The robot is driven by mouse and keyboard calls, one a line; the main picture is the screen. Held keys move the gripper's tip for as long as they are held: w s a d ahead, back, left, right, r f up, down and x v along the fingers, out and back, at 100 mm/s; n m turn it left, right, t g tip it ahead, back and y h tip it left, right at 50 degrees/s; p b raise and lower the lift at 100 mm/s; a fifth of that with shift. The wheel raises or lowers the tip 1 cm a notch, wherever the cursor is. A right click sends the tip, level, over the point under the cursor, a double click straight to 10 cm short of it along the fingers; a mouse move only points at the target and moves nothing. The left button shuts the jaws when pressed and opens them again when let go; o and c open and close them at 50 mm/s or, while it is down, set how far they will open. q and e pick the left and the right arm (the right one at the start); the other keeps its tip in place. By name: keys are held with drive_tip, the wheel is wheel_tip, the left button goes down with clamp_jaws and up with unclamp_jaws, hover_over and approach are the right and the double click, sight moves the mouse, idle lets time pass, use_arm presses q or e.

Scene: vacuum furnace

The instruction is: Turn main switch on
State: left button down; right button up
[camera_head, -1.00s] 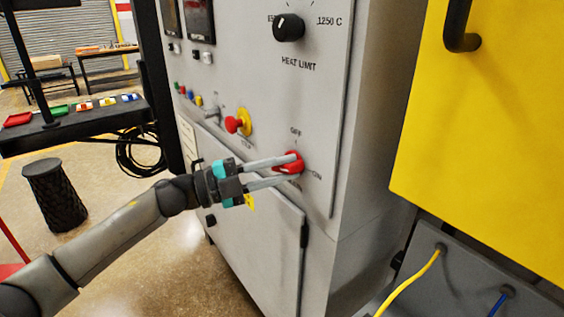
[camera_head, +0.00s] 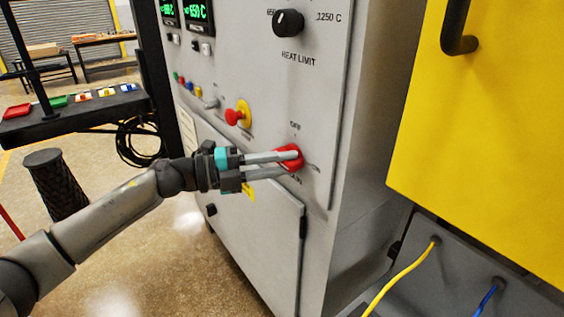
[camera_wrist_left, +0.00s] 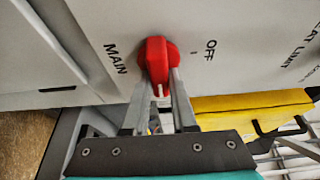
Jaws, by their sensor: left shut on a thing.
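The main switch is a red rotary knob (camera_head: 290,157) low on the grey cabinet's front panel, under the word OFF. My left gripper (camera_head: 284,162) comes in from the left and is shut on the knob, one finger on each side. In the left wrist view the red knob (camera_wrist_left: 157,58) sits between the fingertips (camera_wrist_left: 160,88), near the labels MAIN and OFF. The fingers hide part of the knob and its lower label. Two displays (camera_head: 184,11) at the panel's top left show lit green digits. My right gripper is not in view.
A red stop button on a yellow base (camera_head: 240,115) and the black heat limit knob (camera_head: 288,22) are on the same panel. A yellow cabinet (camera_head: 480,130) stands close on the right. A dark shelf with coloured bins (camera_head: 75,112) is at left.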

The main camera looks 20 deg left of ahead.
use_arm(q)
drive_tip(key=c, duration=0.7)
unclamp_jaws()
drive_tip(key=b+v, duration=0.1)
drive_tip(key=v, duration=1.4)
drive_tip(key=shift+a, duration=0.1)
